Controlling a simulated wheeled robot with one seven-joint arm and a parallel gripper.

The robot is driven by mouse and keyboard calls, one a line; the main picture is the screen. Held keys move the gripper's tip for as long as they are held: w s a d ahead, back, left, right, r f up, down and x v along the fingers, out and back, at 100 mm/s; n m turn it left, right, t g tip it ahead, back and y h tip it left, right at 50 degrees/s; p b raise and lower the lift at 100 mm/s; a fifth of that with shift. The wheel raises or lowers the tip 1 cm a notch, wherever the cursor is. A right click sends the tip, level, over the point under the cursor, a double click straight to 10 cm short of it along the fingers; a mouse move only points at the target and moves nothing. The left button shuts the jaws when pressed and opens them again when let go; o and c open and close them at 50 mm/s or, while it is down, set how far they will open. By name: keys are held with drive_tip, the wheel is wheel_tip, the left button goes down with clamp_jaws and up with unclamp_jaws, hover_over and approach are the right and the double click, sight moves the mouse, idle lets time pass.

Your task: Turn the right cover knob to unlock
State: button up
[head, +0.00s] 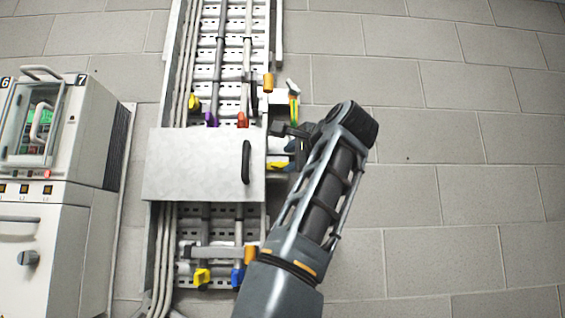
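A pale flat cover (195,165) sits across the vertical cable rack on the wall. A black upright bar handle (246,162) is on its right part. I cannot make out a knob on the cover for certain; the area just past its right edge is partly hidden by my arm. My gripper (280,130) is at the end of the arm, just right of the cover's upper right edge. It is dark and small here, and whether its fingers are open or touch anything does not show.
Coloured valve levers and cables run above and below the cover, with an orange cylinder (268,82) at upper right and a yellow lever (201,277) below. A white cabinet (55,200) stands at left. The block wall (450,150) at right is bare.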

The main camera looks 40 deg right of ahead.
sight(282, 164)
drive_tip(key=p+x, duration=0.1)
drive_tip(key=x, duration=0.4)
drive_tip(key=shift+w, duration=0.3)
drive_tip(key=shift+c, duration=0.2)
clamp_jaws()
